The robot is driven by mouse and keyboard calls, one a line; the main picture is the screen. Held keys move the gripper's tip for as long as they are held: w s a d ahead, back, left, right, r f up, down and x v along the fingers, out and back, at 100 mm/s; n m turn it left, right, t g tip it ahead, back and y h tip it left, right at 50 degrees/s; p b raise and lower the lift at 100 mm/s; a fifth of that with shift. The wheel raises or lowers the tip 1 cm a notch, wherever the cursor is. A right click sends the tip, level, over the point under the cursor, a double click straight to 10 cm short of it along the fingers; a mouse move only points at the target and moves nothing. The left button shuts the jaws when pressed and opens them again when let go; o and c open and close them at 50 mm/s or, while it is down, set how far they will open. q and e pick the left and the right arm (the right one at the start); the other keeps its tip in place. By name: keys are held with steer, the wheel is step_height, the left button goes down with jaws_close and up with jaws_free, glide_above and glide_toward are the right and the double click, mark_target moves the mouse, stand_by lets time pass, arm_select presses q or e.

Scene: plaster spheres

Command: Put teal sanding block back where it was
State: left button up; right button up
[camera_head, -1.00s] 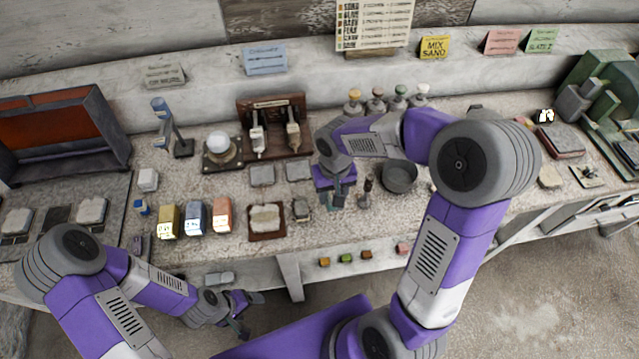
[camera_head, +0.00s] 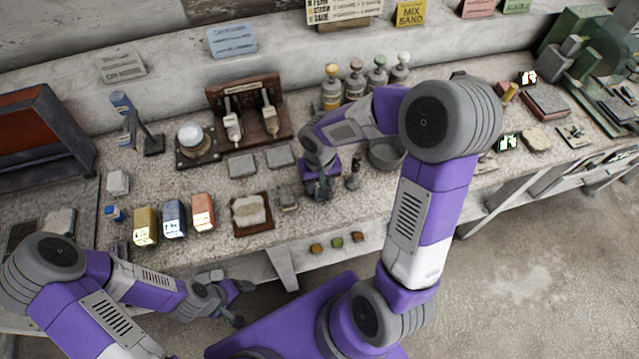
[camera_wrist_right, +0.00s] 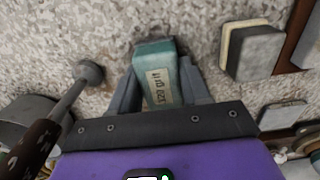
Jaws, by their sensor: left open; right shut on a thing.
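The teal sanding block (camera_wrist_right: 155,75), with a pale "320 grit" label, sits between the two fingers of my right gripper (camera_wrist_right: 158,88) in the right wrist view. The gripper is shut on it. In the head view my right gripper (camera_head: 318,192) points down over the bench's front middle, just right of a grey block (camera_head: 288,197); that block also shows in the wrist view (camera_wrist_right: 255,52). The teal block is mostly hidden by the gripper in the head view. I cannot tell whether it touches the bench. My left gripper (camera_head: 240,302) is open and empty, in front of the bench edge.
A dark-handled tool (camera_head: 353,172) and a grey bowl (camera_head: 386,154) stand close right of my right gripper. A brown tray (camera_head: 236,228) with a pale slab lies to the left. Several bottles (camera_head: 355,82) stand behind. Coloured blocks (camera_head: 203,212) line the left.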

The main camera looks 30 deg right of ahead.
steer(key=shift+r, duration=0.1)
steer(key=o, duration=0.7)
steer(key=shift+f, duration=0.25)
steer(key=o, duration=0.4)
steer(key=shift+o, duration=0.2)
steer(key=shift+r, duration=0.1)
steer(key=shift+r, duration=0.1)
steer(key=shift+r, duration=0.35)
step_height(320, 180, up, 12)
steer(key=p, duration=0.3)
steer(key=shift+f, duration=0.25)
